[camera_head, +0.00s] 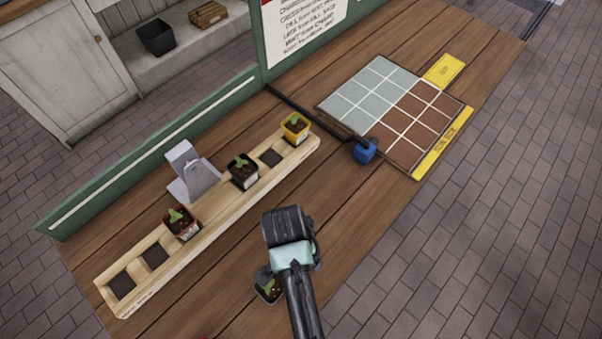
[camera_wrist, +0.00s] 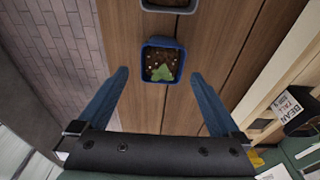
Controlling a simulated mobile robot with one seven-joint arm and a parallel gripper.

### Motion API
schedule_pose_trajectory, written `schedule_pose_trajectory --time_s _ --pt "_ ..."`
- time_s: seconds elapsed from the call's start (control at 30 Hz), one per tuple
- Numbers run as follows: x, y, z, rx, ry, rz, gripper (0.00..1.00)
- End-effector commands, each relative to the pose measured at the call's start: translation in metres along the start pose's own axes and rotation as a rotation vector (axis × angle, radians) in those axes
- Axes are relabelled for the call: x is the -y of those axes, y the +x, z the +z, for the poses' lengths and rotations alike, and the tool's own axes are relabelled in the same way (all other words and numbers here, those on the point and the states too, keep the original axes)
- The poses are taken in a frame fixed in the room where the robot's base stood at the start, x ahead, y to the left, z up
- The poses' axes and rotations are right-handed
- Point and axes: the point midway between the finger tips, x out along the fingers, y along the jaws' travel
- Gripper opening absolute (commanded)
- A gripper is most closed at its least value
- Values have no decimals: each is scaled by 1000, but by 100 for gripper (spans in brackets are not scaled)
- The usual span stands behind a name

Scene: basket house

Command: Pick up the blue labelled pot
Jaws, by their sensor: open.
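The blue pot (camera_wrist: 163,43) shows in the wrist view, with dark soil and a green seedling. It stands on the wooden table between and just beyond my fingertips. No label on it is visible from above. My gripper (camera_wrist: 160,74) is open, one blue finger to each side, with nothing held. In the head view my gripper (camera_head: 288,228) is over the table, right of the wooden planter, and its fingertips and the blue pot are hidden.
A grey-rimmed pot (camera_wrist: 168,5) stands close beyond the blue one; it also shows in the head view (camera_head: 269,291). The wooden planter (camera_head: 215,208) holds several pots.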

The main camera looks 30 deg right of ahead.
Motion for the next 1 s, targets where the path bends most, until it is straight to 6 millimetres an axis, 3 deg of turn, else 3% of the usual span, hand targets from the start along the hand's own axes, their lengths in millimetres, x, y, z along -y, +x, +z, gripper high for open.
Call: schedule_pose_trajectory --time_s 0.23,0.5,0.83,0.87,1.0 --pt "1 16 1 1 0 1 100" --pt "3 50 3 1 0 0 100" --pt "3 57 3 -1 0 -3 100" --pt "3 57 3 -1 0 -3 98" --pt "3 57 3 -1 0 -2 73"
